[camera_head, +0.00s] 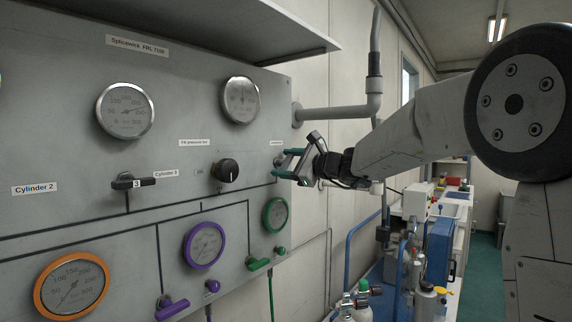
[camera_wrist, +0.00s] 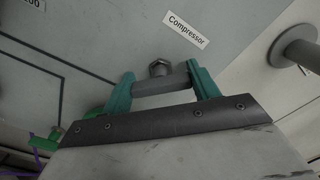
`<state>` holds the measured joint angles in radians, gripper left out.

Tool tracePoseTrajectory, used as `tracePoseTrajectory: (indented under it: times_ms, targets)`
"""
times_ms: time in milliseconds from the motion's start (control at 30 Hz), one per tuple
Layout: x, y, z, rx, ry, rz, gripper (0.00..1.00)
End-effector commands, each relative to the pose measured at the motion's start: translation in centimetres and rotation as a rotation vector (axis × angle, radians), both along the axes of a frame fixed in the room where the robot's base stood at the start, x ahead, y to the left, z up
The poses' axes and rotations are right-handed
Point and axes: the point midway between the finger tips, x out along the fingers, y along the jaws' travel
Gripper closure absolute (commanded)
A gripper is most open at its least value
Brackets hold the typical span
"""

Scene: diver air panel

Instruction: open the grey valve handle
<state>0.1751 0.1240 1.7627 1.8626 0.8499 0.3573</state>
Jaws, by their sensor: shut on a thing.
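The grey valve handle (camera_wrist: 174,80) shows in the wrist view as a short grey bar below a hex nut, under the "Compressor" label (camera_wrist: 184,34). My gripper (camera_wrist: 162,88) has its two green fingers at either end of the bar, shut on it. In the head view my gripper (camera_head: 286,164) is at the right edge of the grey panel, and its fingers and wrist mostly hide the handle there.
The panel (camera_head: 60,120) bears several gauges, a black knob (camera_head: 227,171), a black handle (camera_head: 133,182), and purple (camera_head: 172,307) and green (camera_head: 258,264) handles. A grey pipe (camera_head: 335,112) juts out at the upper right. A shelf (camera_head: 230,30) overhangs the panel.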

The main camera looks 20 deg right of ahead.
Motion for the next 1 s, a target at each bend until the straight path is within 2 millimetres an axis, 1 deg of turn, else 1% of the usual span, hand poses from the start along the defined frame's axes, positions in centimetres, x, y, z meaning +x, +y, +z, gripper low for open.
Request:
tracePoseTrajectory:
  times_ms: [200,500,733,1000]
  targets:
    - [-0.09,0.19,-0.12,-0.165,-0.119,0.003,0.63]
    - [-0.11,0.22,-0.21,-0.358,-0.26,0.004,0.63]
    - [-0.11,0.24,-0.28,-0.454,-0.328,0.005,0.63]
    - [-0.12,0.25,-0.33,-0.502,-0.364,0.005,0.63]
